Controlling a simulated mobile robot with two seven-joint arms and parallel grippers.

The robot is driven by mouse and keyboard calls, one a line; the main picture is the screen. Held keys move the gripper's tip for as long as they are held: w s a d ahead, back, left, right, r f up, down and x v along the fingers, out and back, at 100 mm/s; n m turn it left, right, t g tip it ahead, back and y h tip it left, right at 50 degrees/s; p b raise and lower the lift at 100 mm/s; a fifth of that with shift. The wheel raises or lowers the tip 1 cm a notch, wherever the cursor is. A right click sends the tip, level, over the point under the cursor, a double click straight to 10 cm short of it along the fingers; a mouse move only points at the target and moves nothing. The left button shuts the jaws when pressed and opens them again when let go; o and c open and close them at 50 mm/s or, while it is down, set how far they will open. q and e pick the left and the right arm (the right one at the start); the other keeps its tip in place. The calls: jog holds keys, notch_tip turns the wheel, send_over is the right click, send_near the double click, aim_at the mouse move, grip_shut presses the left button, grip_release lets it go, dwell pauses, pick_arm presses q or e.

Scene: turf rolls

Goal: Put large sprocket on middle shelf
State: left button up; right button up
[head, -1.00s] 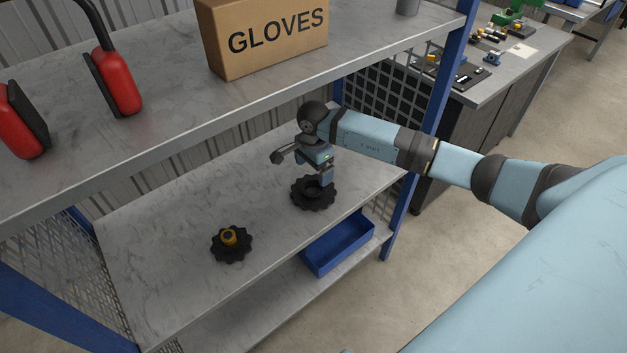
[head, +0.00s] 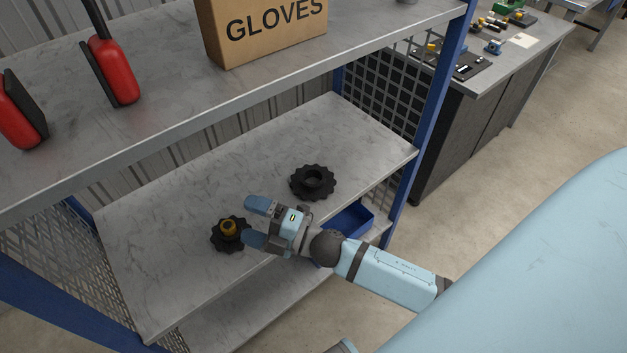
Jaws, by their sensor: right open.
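The large black sprocket (head: 313,181) lies flat on the middle shelf (head: 190,200), right of its centre. A smaller black sprocket (head: 219,242) with an orange-yellow hub (head: 229,227) lies on the same shelf, to the left and nearer the front. My right gripper (head: 252,223) is open and empty, with its fingers pointing left. It is in front of the large sprocket and apart from it, and one fingertip overlaps the right edge of the small sprocket in the picture. Whether it touches cannot be told. My left gripper is out of view.
The upper shelf (head: 150,90) holds a GLOVES box (head: 265,28) and red-and-black tools (head: 118,72). A blue bin (head: 352,218) is on the lower shelf, partly hidden by my arm. A blue post (head: 437,120) bounds the right side. The middle shelf's back left is clear.

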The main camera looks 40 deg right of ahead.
jog(key=s+d+f+m+g+h, duration=0.2)
jog(key=s+f+m+h, duration=0.2)
jog(key=s+f+m, duration=0.3)
jog(key=s+d+f+m+g+h, duration=0.3)
jog(key=s+f+m, duration=0.3)
jog(key=m, duration=0.7)
jog(key=shift+s+f+h, duration=0.4)
jog(key=shift+s+h, duration=0.15)
jog(key=shift+h, duration=0.35)
